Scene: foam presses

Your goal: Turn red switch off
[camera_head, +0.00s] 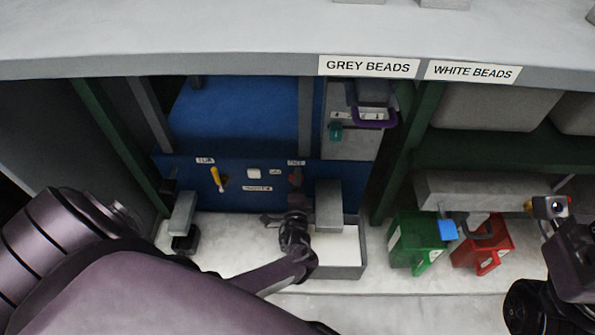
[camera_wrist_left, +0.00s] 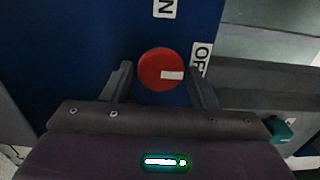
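The red switch (camera_wrist_left: 155,58) is a round red knob with a white mark on a blue panel. In the left wrist view, the mark lies toward the right, on the side of the OFF label (camera_wrist_left: 200,58); part of an ON label (camera_wrist_left: 163,8) shows above. My left gripper (camera_wrist_left: 160,75) is open, with one finger on each side of the knob; contact is unclear. In the head view, the red switch (camera_head: 296,174) is small and partly hidden by my left gripper (camera_head: 294,203). My right arm is at the right edge, its fingers not clear.
The blue panel (camera_head: 235,197) also carries a yellow lever (camera_head: 216,178) and a white button (camera_head: 253,173). A grey box with white contents (camera_head: 340,250) stands beside my left gripper. Green (camera_head: 415,240) and red (camera_head: 483,243) containers stand to the right.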

